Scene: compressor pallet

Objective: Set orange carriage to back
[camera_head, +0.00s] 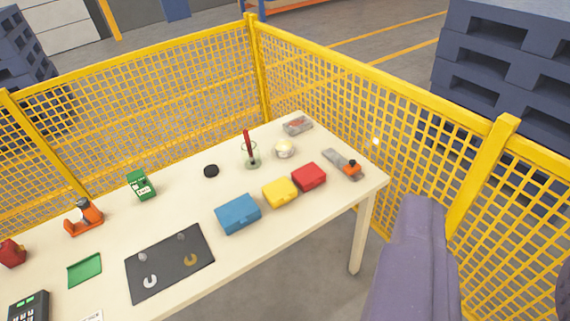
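The orange carriage (352,167) sits on a small grey rail (338,157) at the right end of the cream table. It is at the near right end of the rail, close to the table's right edge, and the grey stretch of rail towards the far left is bare. My gripper is not in view, and nothing touches the carriage.
On the table (190,195), a red box (309,176), a yellow box (280,192) and a blue box (238,214) stand left of the rail. Yellow mesh fencing (385,120) runs close behind.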

